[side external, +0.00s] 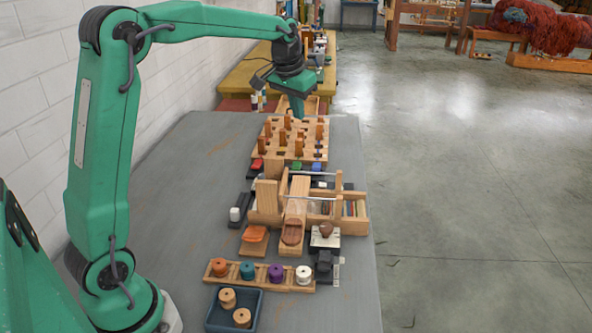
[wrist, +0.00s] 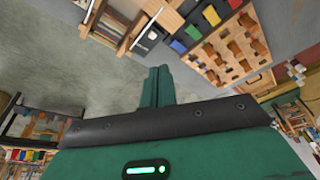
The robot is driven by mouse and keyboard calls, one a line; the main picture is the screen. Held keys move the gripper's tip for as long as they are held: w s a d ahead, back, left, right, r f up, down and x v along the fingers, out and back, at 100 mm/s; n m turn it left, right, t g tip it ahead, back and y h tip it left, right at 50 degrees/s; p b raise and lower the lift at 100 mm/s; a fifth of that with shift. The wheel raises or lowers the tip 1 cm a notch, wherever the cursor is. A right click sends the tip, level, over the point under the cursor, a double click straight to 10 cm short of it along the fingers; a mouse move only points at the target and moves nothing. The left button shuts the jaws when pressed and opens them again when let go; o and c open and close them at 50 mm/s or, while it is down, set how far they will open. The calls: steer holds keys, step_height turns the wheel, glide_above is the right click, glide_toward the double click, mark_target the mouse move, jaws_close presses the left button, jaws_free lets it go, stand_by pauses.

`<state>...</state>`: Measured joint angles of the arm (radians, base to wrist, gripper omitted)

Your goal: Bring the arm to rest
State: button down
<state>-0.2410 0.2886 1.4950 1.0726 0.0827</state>
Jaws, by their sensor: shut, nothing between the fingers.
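My arm is green with dark joints and stretches over the far end of a grey table (side external: 185,230). My gripper (side external: 299,116) points down above the far part of a wooden peg board (side external: 270,148). In the wrist view its green fingers (wrist: 157,84) are together, with nothing between them. The peg board also shows in the wrist view (wrist: 215,62), to the right of the fingers. I cannot tell the exact gap between the fingertips and the pegs.
A wooden rack (side external: 265,208) stands mid-table. Nearer are a spool holder (side external: 260,278) with several coloured spools and a blue tray (side external: 222,316) holding two wooden spools. The table's left side is clear. A white wall (side external: 35,95) runs along the left. Open floor (side external: 470,190) lies right.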

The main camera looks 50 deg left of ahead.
steer(key=s+d, duration=0.4)
steer(key=s, duration=0.5)
steer(key=s+d+f+m+t, duration=0.1)
steer(key=s+d, duration=0.3)
steer(key=s, duration=0.5)
steer(key=s+d+f+t, duration=0.1)
steer(key=s+d, duration=0.3)
steer(key=s, duration=0.6)
steer(key=shift+d+m+h, duration=0.2)
steer(key=shift+m+h, duration=0.2)
